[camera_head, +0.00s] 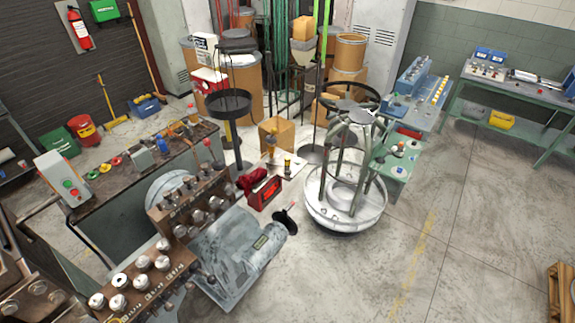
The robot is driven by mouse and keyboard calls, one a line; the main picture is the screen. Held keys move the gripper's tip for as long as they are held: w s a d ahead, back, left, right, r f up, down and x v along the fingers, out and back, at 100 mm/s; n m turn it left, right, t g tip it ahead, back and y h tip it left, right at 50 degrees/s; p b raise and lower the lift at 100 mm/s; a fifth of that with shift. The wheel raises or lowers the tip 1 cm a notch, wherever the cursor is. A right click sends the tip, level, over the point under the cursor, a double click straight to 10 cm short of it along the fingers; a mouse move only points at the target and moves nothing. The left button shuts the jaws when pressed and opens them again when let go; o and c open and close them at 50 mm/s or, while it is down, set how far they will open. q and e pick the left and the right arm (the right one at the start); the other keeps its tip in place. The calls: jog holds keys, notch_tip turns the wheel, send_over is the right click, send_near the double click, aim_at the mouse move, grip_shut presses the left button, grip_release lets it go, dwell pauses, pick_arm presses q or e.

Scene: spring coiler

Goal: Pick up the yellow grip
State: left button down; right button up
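I cannot tell for certain which thing is the yellow grip. A small upright yellow-topped piece (287,161) stands on a pale plate in the middle of the view, behind the red box. A second small upright piece with yellowish parts (272,158) stands just left of it. Both are too small to make out clearly. Neither of my grippers shows in the head view, and nothing is seen touching these pieces.
A coiler machine with knobs (235,245) fills the lower left. A red box (264,192) lies beside it. A round metal frame stand (345,205) rises right of centre. A green bench (540,100) holds equipment at the far right.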

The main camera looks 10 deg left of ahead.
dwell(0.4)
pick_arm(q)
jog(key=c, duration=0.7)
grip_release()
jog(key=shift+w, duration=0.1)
